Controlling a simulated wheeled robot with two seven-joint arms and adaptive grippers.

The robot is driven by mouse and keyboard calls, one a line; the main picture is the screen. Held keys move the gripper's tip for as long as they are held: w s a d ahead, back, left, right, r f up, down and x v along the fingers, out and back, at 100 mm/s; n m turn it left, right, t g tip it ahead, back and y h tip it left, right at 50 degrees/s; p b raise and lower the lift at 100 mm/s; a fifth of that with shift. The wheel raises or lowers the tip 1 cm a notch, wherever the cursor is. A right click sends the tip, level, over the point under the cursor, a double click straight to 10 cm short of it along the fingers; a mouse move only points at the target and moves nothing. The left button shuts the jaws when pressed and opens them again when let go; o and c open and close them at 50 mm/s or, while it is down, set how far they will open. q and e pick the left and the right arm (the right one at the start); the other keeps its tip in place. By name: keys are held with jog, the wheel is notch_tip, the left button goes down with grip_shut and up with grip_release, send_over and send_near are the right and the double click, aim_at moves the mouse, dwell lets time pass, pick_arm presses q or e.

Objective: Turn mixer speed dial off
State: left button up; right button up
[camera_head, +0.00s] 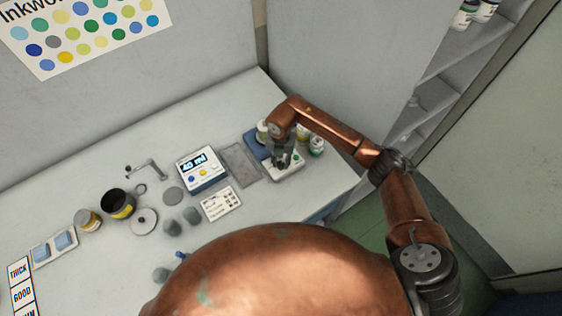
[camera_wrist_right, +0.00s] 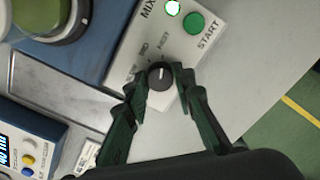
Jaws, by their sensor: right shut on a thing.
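The mixer (camera_head: 260,142) stands at the right end of the worktop in the head view, partly hidden by my right arm. In the right wrist view its pale control panel (camera_wrist_right: 215,55) shows a green START button (camera_wrist_right: 194,23), a lit round light (camera_wrist_right: 173,6) and the black speed dial (camera_wrist_right: 160,76). The dial's white pointer line points roughly up the picture; the labels around it are partly hidden. My right gripper (camera_wrist_right: 162,82) has its two fingers on either side of the dial, shut on it. It also shows in the head view (camera_head: 283,160). My left gripper is out of view.
A blue and white device reading 40 ml (camera_head: 202,168) stands left of the mixer, with a grey mat (camera_head: 241,163) between. Small jars (camera_head: 316,146) stand right of the mixer. A black cup (camera_head: 117,204) and several grey pieces stand further left.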

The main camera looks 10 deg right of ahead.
grip_shut()
